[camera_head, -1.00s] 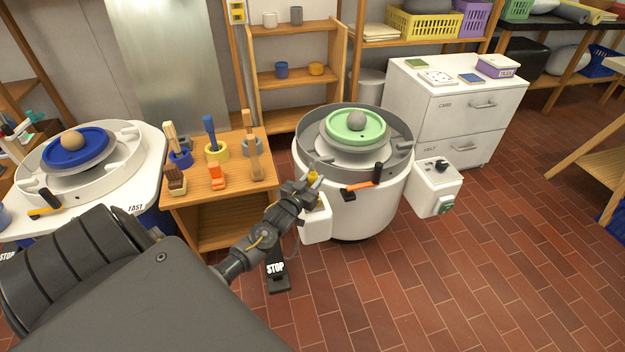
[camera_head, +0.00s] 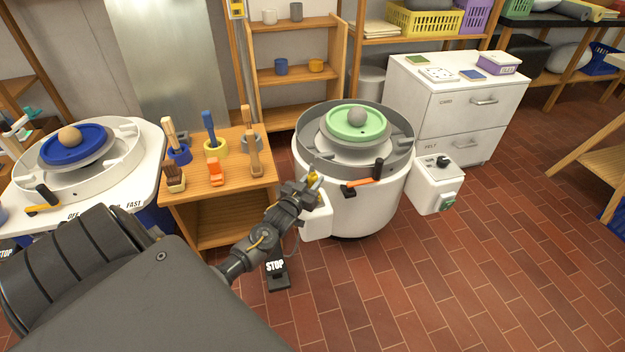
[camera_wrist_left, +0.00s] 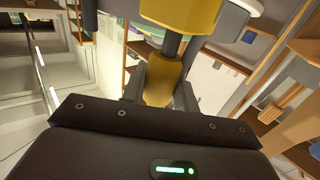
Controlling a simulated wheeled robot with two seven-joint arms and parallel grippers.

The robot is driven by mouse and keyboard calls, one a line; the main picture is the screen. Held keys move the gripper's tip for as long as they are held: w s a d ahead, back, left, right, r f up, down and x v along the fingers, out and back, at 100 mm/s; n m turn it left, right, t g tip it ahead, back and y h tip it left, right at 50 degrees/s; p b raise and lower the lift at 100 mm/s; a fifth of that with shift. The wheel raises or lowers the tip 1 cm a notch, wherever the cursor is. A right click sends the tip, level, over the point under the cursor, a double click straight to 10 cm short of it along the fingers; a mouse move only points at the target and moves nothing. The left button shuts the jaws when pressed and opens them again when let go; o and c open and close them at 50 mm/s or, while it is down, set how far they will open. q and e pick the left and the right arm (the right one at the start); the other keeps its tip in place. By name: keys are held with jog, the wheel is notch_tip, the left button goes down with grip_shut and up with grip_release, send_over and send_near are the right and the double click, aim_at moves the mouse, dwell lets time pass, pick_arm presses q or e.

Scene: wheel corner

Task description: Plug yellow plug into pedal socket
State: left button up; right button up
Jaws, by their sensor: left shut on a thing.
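My left gripper (camera_head: 314,187) is at the near left side of the white pottery wheel (camera_head: 352,210), by a white box on its side (camera_head: 316,226). It is shut on the yellow plug (camera_head: 312,177). In the left wrist view the yellow plug (camera_wrist_left: 163,78) shows between the fingers, with a grey neck and a larger yellow part (camera_wrist_left: 180,14) above it. A black pedal marked STOP (camera_head: 278,275) lies on the floor below the arm. The pedal socket cannot be made out, and I cannot tell whether the plug touches it. My right gripper is not in view.
A wooden side table (camera_head: 232,185) with brushes and tools stands left of the wheel. A white control box (camera_head: 434,186) is on the wheel's right. A second wheel (camera_head: 110,180) is at the far left. Brick floor at right is clear.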

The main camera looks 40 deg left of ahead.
pick_arm(q)
jog(key=shift+f+b, duration=0.8)
jog(key=shift+f, duration=0.35)
jog(key=o, duration=1)
jog(key=shift+o, duration=0.2)
jog(key=shift+s, duration=0.1)
jog(key=s+d+p, duration=0.1)
jog(key=s+p, duration=0.1)
jog(key=s, duration=0.8)
jog(key=shift+s+d, duration=0.25)
jog(key=shift+d, duration=0.15)
